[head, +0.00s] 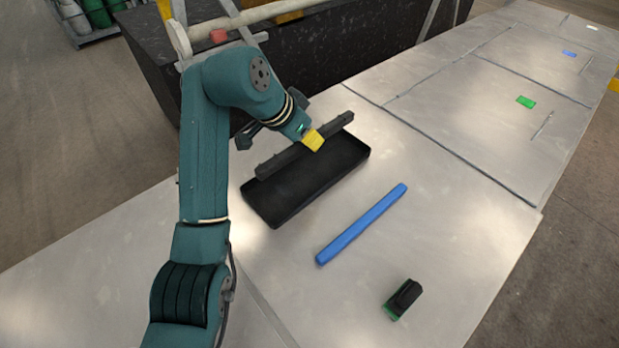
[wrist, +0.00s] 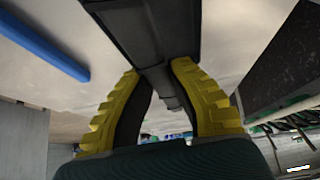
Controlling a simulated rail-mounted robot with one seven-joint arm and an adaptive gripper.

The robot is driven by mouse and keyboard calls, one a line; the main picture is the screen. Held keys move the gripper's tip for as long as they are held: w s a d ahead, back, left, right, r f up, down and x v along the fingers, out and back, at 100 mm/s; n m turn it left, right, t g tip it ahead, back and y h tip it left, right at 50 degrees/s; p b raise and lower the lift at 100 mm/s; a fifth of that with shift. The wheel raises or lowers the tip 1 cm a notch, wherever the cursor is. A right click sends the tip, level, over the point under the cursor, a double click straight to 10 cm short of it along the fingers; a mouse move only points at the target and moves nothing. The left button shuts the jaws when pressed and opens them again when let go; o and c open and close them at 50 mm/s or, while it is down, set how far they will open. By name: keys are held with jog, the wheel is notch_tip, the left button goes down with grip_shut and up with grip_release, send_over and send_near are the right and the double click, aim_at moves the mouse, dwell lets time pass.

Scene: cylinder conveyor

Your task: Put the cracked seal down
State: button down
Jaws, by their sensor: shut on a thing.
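My gripper (head: 313,140) has yellow fingers and is shut on a long dark bar, which I take to be the cracked seal (head: 277,161). The seal runs along the far long side of a black open tray (head: 318,190), overlapping its far edge in the head view. I cannot tell whether it hangs above the edge or touches it. No crack can be made out. In the wrist view, the fingers (wrist: 160,72) stand on both sides of a dark shape; where seal and tray divide there is unclear.
A blue bar (head: 362,224) lies on the grey table right of the tray. A small black and green block (head: 403,299) lies nearer. Farther off are a green piece (head: 526,102) and a blue piece (head: 569,53). A dark speckled block (head: 150,60) stands behind the table.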

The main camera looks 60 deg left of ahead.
aim_at(287, 152)
notch_tip(287, 152, down, 9)
jog(key=b, duration=0.2)
jog(key=shift+d+f+b, duration=0.1)
jog(key=shift+b, duration=0.25)
jog(key=shift+f, duration=0.15)
jog(key=c, duration=1.1)
grip_release()
jog(key=p+v, duration=0.3)
jog(key=v, duration=0.9)
jog(key=shift+w, duration=0.1)
